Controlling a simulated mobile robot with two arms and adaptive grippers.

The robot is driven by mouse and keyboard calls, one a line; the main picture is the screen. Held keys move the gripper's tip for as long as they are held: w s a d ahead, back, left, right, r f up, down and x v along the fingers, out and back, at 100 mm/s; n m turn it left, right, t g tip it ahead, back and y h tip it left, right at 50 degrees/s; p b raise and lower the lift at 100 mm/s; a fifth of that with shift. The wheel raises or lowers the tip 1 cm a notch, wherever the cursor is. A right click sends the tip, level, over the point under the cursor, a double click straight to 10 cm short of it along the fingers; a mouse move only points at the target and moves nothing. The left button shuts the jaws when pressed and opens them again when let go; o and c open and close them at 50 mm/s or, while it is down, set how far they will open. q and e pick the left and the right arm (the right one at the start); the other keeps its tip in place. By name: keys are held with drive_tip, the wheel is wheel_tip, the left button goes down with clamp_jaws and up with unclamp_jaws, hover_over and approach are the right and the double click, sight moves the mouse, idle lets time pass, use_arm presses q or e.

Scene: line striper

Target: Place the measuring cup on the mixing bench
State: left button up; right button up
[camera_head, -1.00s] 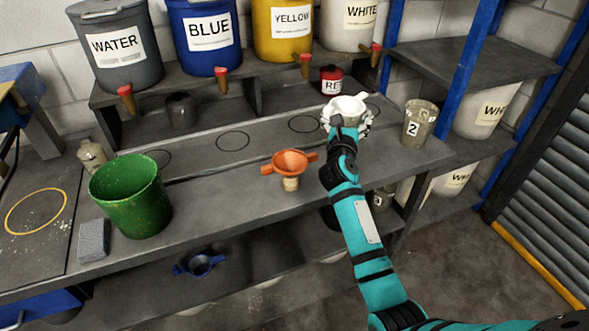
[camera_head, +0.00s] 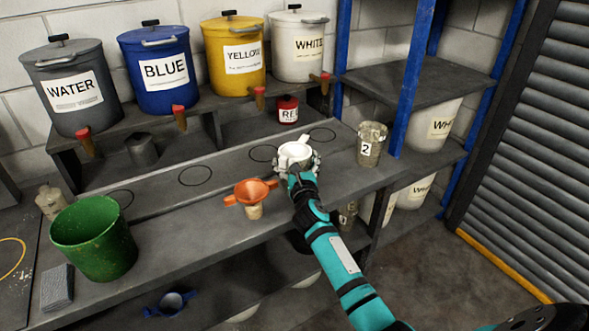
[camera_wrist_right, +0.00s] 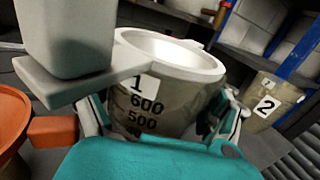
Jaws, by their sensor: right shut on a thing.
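The measuring cup (camera_head: 294,155), pale inside, is in my right gripper (camera_head: 296,172) at the mixing bench's back half, right of the orange funnel. In the right wrist view the cup (camera_wrist_right: 165,100) looks roughly upright, with a "1" label and dark 600 and 500 marks. My right gripper (camera_wrist_right: 165,125) is shut around its sides. I cannot tell whether the cup's base touches the mixing bench (camera_head: 190,225). A second cup labelled "2" (camera_head: 371,146) stands to the right, apart from it. My left gripper is not in view.
The orange funnel (camera_head: 251,192) is just left of my right gripper. A green bucket (camera_head: 94,238) and grey sponge (camera_head: 57,288) are further left. A red can (camera_head: 287,110) and a row of labelled buckets (camera_head: 165,75) stand behind. Bare bench lies around the drawn circles (camera_head: 195,176).

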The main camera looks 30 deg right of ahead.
drive_tip(key=shift+w+f, duration=0.1)
drive_tip(key=shift+f, duration=0.4)
drive_tip(key=shift+f, duration=0.15)
drive_tip(key=o, duration=1.4)
drive_tip(key=shift+f, duration=0.1)
drive_tip(key=v, duration=1.2)
